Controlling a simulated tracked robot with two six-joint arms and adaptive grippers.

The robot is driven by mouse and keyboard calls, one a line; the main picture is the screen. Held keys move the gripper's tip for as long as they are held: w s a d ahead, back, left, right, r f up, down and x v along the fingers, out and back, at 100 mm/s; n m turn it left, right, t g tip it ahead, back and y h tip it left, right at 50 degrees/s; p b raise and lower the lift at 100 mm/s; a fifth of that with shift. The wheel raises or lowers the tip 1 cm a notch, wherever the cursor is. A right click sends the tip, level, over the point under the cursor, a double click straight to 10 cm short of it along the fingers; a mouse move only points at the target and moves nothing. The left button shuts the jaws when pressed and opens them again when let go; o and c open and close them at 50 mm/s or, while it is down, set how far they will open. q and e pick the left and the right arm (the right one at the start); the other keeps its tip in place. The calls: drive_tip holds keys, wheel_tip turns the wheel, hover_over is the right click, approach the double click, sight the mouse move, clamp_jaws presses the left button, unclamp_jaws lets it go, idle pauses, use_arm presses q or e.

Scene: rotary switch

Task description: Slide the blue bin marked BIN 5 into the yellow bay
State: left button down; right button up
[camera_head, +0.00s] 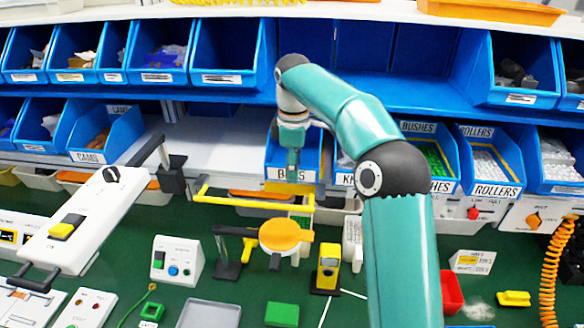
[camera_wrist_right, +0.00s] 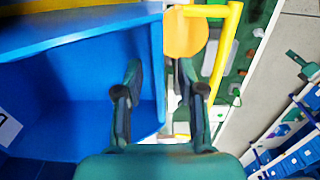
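The blue bin (camera_head: 275,152) stands on the lower shelf, its white label partly covered by my right gripper; only "B" and "5" show. My right gripper (camera_head: 292,178) points down at the bin's front. In the right wrist view my right gripper (camera_wrist_right: 160,75) is open, with one finger over the inside of a blue bin (camera_wrist_right: 75,100) and the other outside its wall. That wall lies between the fingers; contact cannot be told. A yellow rail (camera_head: 250,202) runs in front of the shelf. I cannot clearly make out the yellow bay. My left gripper is not in view.
A bare pale shelf stretch (camera_head: 215,140) lies left of the bin. The KN-labelled bin (camera_head: 343,180) is close on its right, partly hidden by my arm. An orange disc (camera_head: 286,236) stands below. A CAMS bin (camera_head: 105,140) is farther left.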

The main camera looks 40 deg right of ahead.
drive_tip(key=shift+r, duration=0.1)
wheel_tip(320, 180, up, 6)
drive_tip(key=shift+r, duration=0.55)
drive_tip(key=shift+a, duration=0.1)
